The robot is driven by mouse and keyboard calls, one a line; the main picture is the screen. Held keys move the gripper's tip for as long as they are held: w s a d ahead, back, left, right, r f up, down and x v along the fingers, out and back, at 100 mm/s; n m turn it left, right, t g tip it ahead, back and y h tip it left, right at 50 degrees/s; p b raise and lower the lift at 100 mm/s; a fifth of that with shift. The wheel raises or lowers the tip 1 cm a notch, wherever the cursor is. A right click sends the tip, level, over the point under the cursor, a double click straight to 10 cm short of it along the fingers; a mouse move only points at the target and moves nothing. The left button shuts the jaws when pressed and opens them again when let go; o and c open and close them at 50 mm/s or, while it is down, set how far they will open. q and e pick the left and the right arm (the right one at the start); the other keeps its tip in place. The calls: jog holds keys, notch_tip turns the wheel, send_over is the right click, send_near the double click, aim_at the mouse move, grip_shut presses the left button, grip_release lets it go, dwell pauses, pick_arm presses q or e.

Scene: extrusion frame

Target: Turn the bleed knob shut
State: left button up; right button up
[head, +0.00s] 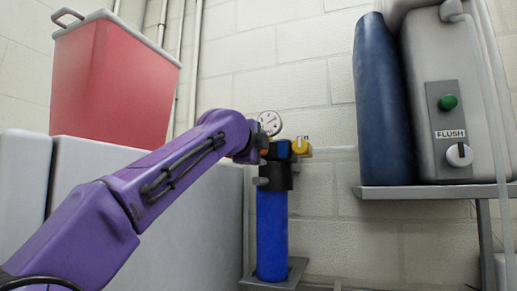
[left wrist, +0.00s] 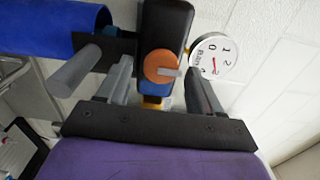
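A yellow part (head: 301,146) sticks out right of the head. My right gripper is not in view.
A round pressure gauge (head: 270,122) stands close above the filter head; it also shows in the left wrist view (left wrist: 214,56). A shelf (head: 425,192) at right carries a blue cylinder (head: 382,100) and a grey unit with a green button (head: 447,102) and a white FLUSH knob (head: 459,154).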

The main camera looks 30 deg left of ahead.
pick_arm(q)
jog(key=shift+s+f+b, duration=0.1)
jog(key=shift+s+b, duration=0.05)
jog(key=shift+b, duration=0.2)
jog(key=b+v, duration=0.8)
jog(key=v, duration=0.2)
jog(key=shift+d, duration=0.15)
